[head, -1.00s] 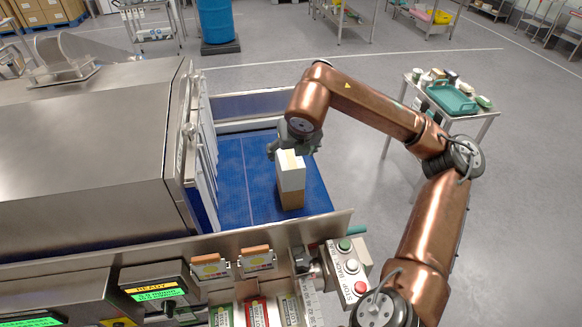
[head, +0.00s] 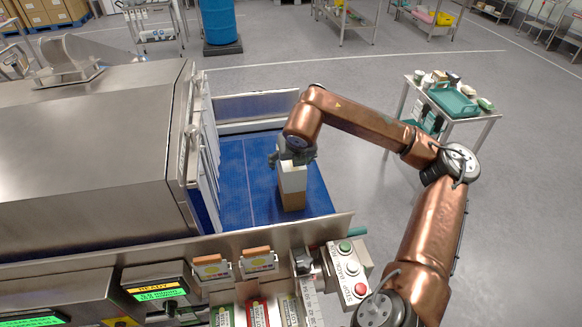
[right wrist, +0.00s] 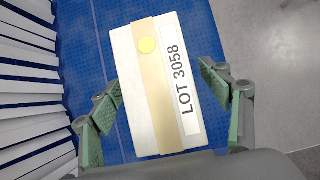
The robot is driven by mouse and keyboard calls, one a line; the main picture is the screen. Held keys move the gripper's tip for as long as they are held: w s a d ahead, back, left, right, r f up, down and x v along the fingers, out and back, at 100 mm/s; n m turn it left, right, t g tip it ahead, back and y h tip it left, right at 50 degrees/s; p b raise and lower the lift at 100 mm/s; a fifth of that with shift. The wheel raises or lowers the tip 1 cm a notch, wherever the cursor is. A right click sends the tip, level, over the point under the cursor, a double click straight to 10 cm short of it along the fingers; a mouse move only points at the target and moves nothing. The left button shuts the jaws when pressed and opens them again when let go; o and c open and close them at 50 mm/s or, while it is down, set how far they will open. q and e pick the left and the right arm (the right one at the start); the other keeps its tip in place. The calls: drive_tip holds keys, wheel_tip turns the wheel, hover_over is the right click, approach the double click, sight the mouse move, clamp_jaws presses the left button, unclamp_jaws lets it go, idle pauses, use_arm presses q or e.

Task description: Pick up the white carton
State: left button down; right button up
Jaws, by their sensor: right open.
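The white carton (head: 292,181) stands on the blue conveyor belt (head: 240,170). Its upper part is white and its lower part brown in the head view. In the right wrist view the carton (right wrist: 190,60) shows a tan tape strip, a yellow dot and a label reading "LOT 3058". My right gripper (head: 291,162) is at the carton's top. In the right wrist view its open green-padded fingers (right wrist: 160,110) lie on either side of the carton, with gaps visible. My left gripper is not in view.
A steel tunnel housing (head: 90,140) with strip curtains stands left of the carton. A metal rail (head: 270,235) runs along the belt's front, with a button box (head: 348,268) beside it. A side table (head: 455,110) with a teal tray stands at right.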

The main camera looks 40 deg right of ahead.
drive_tip(key=shift+f+b, duration=0.25)
drive_tip(key=shift+b, duration=0.15)
drive_tip(key=shift+c, duration=0.6)
drive_tip(key=c, duration=1.6)
